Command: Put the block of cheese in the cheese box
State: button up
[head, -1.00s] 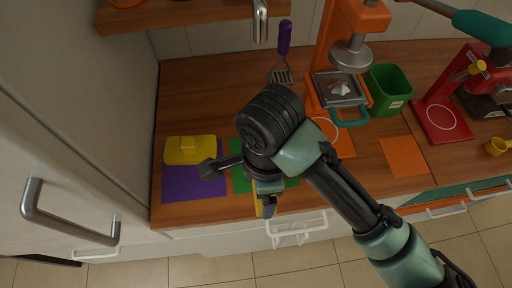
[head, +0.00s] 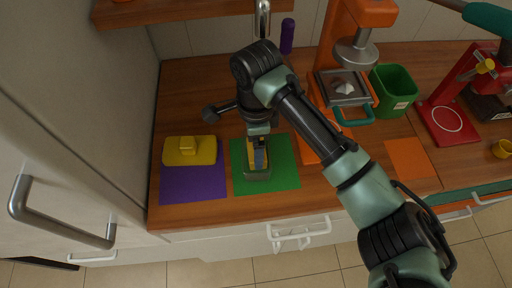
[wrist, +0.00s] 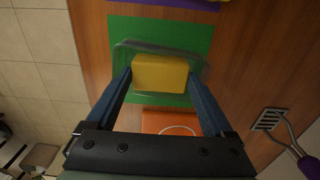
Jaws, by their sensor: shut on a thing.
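The yellow block of cheese (wrist: 160,73) is between the two blue fingers of my gripper (wrist: 163,85) in the wrist view. My gripper is shut on it. In the head view my gripper (head: 257,160) points down over the green mat (head: 288,178). A clear open box (head: 257,176), seemingly the cheese box, stands on this mat. Its rim (wrist: 150,44) shows around the cheese in the wrist view. I cannot tell whether the cheese touches the box floor. A yellow lid-like piece with a raised handle (head: 190,151) sits on the purple mat (head: 193,188) to the left.
The orange press (head: 347,60) and green bin (head: 393,90) stand behind and to the right. A purple-handled masher (head: 287,36) is at the back. A red machine (head: 450,118) stands far right. The tall white cabinet (head: 75,120) bounds the left side.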

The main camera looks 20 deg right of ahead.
jog(key=shift+f, duration=1.05)
jog(key=shift+f, duration=0.1)
jog(key=o, duration=1.2)
notch_tip(320, 180, up, 12)
jog(key=shift+r+p, duration=0.15)
jog(key=shift+p, duration=0.55)
